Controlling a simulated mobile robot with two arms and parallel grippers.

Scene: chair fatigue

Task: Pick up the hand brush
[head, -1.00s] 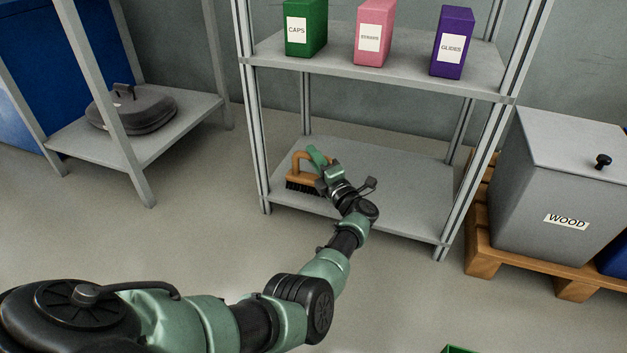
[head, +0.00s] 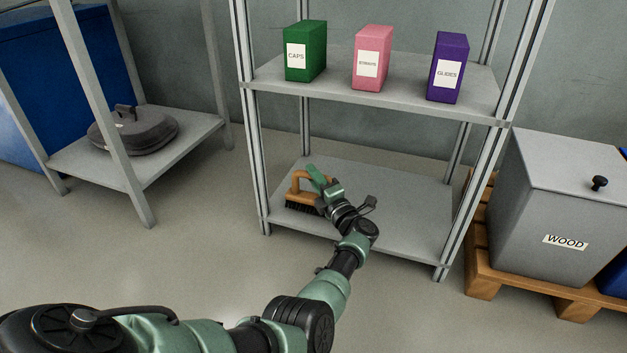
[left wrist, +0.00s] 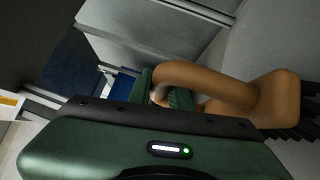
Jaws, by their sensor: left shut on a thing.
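The hand brush (head: 299,190) has an orange-brown wooden body with a looped handle and dark bristles. In the head view it is at the left of the lower shelf (head: 410,215), bristles down; whether it touches the shelf is hard to tell. My left gripper (head: 318,180) is at the brush's handle and shut on it. In the left wrist view the brush (left wrist: 215,85) fills the upper right, with the green fingers (left wrist: 160,92) around its handle and the bristles at the right edge. My right gripper is in neither view.
The upper shelf (head: 390,98) above holds green (head: 306,50), pink (head: 373,58) and purple (head: 447,68) boxes. Shelf posts stand on both sides. A grey WOOD bin (head: 560,200) on a pallet is at right. A rack (head: 85,160) with a dark round case (head: 140,132) is at left.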

